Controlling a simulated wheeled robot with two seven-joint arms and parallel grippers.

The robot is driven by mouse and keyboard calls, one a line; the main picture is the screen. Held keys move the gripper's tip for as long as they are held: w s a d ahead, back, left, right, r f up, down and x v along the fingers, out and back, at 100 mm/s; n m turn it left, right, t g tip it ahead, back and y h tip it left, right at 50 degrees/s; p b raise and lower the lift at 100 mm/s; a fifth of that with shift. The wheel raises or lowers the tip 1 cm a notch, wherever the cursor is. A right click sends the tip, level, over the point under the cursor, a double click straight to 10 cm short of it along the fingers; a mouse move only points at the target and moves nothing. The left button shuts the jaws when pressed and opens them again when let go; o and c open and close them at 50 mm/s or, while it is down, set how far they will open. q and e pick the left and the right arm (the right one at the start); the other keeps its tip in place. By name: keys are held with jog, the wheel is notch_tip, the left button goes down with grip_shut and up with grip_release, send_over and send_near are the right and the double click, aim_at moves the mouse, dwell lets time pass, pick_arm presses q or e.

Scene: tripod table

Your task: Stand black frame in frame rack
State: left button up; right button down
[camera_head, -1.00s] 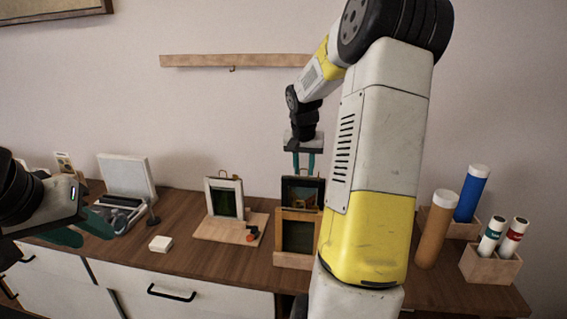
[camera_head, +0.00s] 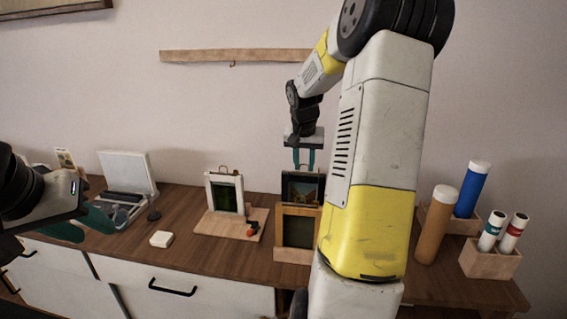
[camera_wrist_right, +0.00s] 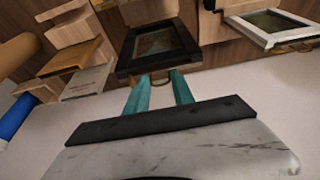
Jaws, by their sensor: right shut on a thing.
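The black frame (camera_head: 302,189) is upright behind a light wooden frame with a dark panel (camera_head: 297,231). Its lower edge is hidden by that frame in the head view. My right gripper (camera_head: 304,165) is shut on its top edge from above. In the right wrist view the black frame (camera_wrist_right: 158,45) extends from the fingertips (camera_wrist_right: 158,82), with a small hanging ring beside them. Which wooden piece is the frame rack is unclear; stepped wooden parts (camera_wrist_right: 72,60) show left of the black frame there. My left gripper (camera_head: 85,228) is at far left, its opening unclear.
A white frame (camera_head: 225,195) stands on a wooden base left of the black frame. A white block (camera_head: 161,239) lies farther left. Blue (camera_head: 473,195) and brown (camera_head: 437,228) tubes and a wooden tube holder (camera_head: 490,262) stand at right. My right arm hides the table's middle right.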

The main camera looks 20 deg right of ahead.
aim_at(304, 175)
jog(key=shift+f, duration=2.25)
jog(key=c, duration=1)
grip_release()
jog(key=shift+r, duration=0.1)
notch_tip(304, 175, up, 9)
